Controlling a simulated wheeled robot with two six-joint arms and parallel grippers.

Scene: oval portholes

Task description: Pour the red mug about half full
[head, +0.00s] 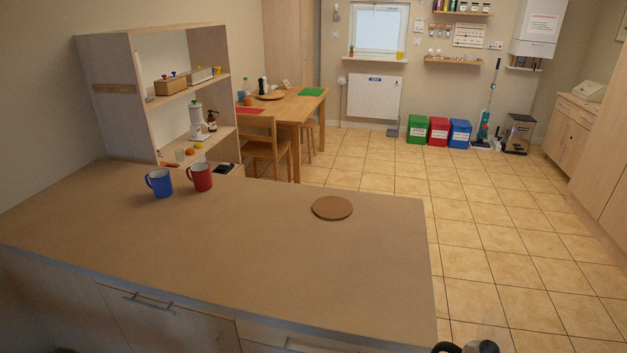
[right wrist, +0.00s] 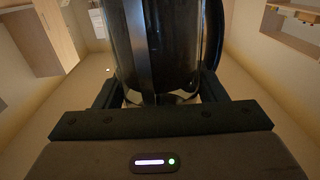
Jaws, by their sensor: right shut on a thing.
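The red mug (head: 200,177) stands upright at the far left of the counter, close beside a blue mug (head: 159,182). I cannot see how full it is. My right gripper (right wrist: 160,92) is shut on a dark, glassy pot (right wrist: 180,45) with a metal band and a black handle (right wrist: 213,35). The pot fills the middle of the right wrist view. A dark handle and a greyish top, likely of the same pot (head: 481,347), show at the bottom edge of the head view, far from the mugs. My left gripper is not in view.
The counter (head: 250,255) is largely clear. A round brown coaster (head: 332,208) lies near its far right edge. A wooden shelf unit (head: 108,85) stands behind the mugs. A dining table (head: 290,108) and chair (head: 262,152) are beyond, with open tiled floor (head: 500,240) at right.

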